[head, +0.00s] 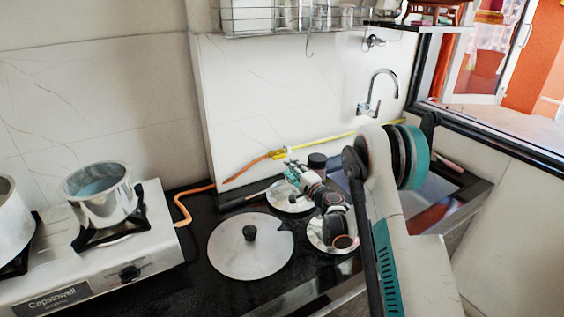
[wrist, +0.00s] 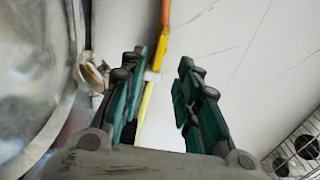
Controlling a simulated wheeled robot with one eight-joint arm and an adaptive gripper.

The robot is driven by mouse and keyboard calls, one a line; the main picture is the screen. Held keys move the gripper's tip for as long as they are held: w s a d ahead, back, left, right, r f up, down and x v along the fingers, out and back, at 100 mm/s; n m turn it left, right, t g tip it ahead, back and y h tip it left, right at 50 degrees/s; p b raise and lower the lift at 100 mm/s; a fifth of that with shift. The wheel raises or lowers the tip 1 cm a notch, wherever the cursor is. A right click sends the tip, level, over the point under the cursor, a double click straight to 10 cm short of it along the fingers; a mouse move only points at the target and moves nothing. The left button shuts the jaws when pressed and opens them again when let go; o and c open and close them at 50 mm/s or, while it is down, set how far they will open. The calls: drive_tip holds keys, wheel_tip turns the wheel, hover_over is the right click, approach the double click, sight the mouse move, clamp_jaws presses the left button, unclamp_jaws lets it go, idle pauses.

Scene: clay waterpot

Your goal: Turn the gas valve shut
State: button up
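A yellow gas pipe (head: 335,139) runs along the foot of the wall and meets an orange hose (head: 248,167) near a small joint (head: 279,154). I cannot make out a separate valve handle. My gripper (head: 291,170) is just below the joint in the head view. In the wrist view my gripper (wrist: 164,62) is open, with nothing visibly held. Contact with the pipe cannot be told.
A round lid (head: 250,262) with a black knob lies on the black counter (head: 200,240). A stove (head: 140,250) with a steel pot (head: 100,190) stands left. A tap (head: 375,90) rises at the back right, and a wire rack (head: 260,20) hangs above.

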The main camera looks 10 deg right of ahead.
sight(281, 158)
drive_tip(key=b+x, duration=0.1)
drive_tip(key=x, duration=0.7)
drive_tip(key=shift+w+b, duration=0.2)
drive_tip(key=shift+b, duration=0.15)
clamp_jaws()
